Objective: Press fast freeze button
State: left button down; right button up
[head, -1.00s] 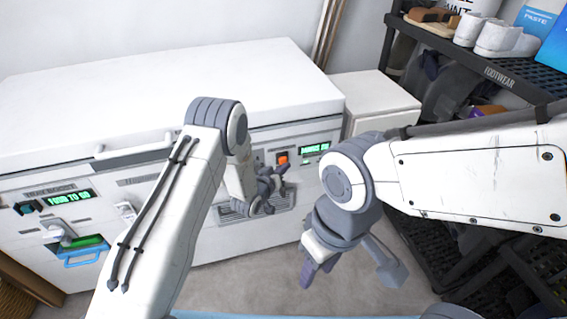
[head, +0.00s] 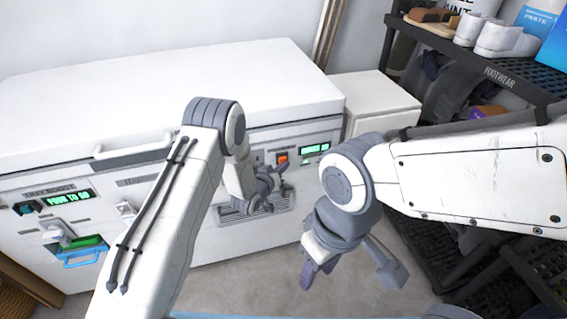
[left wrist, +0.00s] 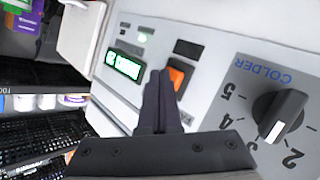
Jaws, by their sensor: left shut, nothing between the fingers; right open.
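The white chest freezer (head: 190,75) stands against the wall with controls on its front. An orange button (head: 282,159) sits on its right control panel, left of a green-lit display (head: 315,149). My left gripper (head: 284,168) is just below and in front of the button. In the left wrist view the shut, empty fingers (left wrist: 161,78) lie beside the orange button (left wrist: 178,76) and overlap its edge; I cannot tell whether they touch it. A dial (left wrist: 279,115) marked COLDER is to the right there. My right gripper (head: 345,278) is open and empty, low over the floor.
A white cabinet (head: 375,98) stands right of the freezer. A dark rack (head: 480,62) with shoes and boxes fills the right side. A lid handle (head: 135,147) and a blue handle (head: 82,258) stick out from the freezer. Bare floor (head: 250,283) lies in front.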

pick_arm(q)
jog(key=shift+w, duration=0.2)
dwell(0.4)
jog(key=shift+s+d, duration=0.25)
jog(key=shift+s, duration=0.65)
jog(key=shift+s+d+p, duration=0.2)
jog(key=shift+s+d, duration=0.05)
jog(key=shift+s, duration=0.55)
jog(key=shift+s+d+p, duration=0.25)
jog(key=shift+s+d, duration=0.05)
jog(key=shift+s, duration=0.5)
jog(key=shift+s+d+p, duration=0.2)
jog(key=shift+s+d, duration=0.05)
jog(key=shift+s, duration=0.55)
jog(key=shift+r, duration=0.1)
